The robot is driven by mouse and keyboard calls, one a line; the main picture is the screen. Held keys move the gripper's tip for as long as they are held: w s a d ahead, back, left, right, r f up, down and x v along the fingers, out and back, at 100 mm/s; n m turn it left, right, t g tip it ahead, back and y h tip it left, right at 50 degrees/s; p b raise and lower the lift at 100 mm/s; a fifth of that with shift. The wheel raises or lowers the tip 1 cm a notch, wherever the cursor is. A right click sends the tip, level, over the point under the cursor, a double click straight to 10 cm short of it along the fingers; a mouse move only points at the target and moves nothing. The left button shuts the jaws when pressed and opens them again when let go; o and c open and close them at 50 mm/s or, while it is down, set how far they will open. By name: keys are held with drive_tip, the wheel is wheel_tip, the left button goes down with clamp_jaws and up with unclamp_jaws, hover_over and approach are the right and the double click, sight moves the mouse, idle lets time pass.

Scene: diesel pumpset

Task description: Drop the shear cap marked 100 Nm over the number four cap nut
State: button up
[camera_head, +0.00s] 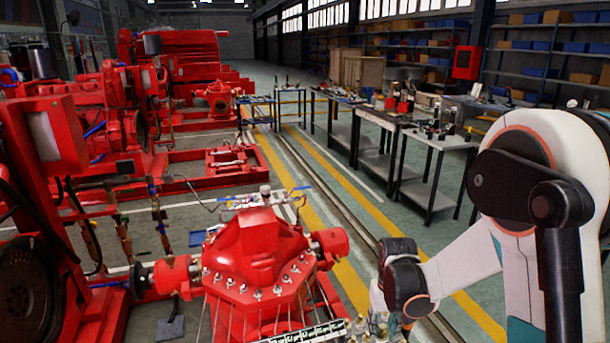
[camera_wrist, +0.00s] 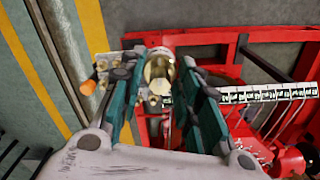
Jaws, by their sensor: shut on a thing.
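My gripper (camera_wrist: 160,62) points down with its two dark teal fingers on either side of a brass-coloured round cap (camera_wrist: 159,71), held near the fingertips. I cannot read any marking on this cap. In the head view the fingers are mostly hidden by my arm and the lower edge. The red pump casing (camera_head: 255,250) has several small cap nuts (camera_head: 277,290) along its flange. A labelled strip (camera_head: 302,335) runs by its near edge and also shows in the wrist view (camera_wrist: 268,93). Its numbers are too small to read, so I cannot tell which nut is number four.
Several small pale and brass pieces (camera_head: 368,328) stand at the casing's right, near my gripper. An orange-tipped item (camera_wrist: 89,87) lies left of the fingers. Thin rods (camera_wrist: 284,118) stick out along the strip. Workbenches (camera_head: 440,145) stand farther back; the floor between is clear.

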sight(386, 332)
drive_tip(key=shift+s+r, duration=0.4)
drive_tip(key=shift+s, duration=0.25)
drive_tip(key=shift+s+r, duration=0.4)
drive_tip(key=shift+s, duration=0.25)
drive_tip(key=w+f+b, duration=0.2)
drive_tip(key=w+f, duration=0.6)
drive_tip(key=f, duration=0.5)
drive_tip(key=w+f+b, duration=0.3)
drive_tip(key=w+f, duration=0.5)
drive_tip(key=f, duration=0.6)
drive_tip(key=shift+w+f, duration=0.15)
drive_tip(key=shift+w, duration=0.05)
drive_tip(key=shift+b, duration=0.65)
wheel_tip(386, 332, down, 2)
drive_tip(key=shift+f+b, duration=0.15)
drive_tip(key=shift+b, duration=0.2)
drive_tip(key=shift+f, duration=1.7)
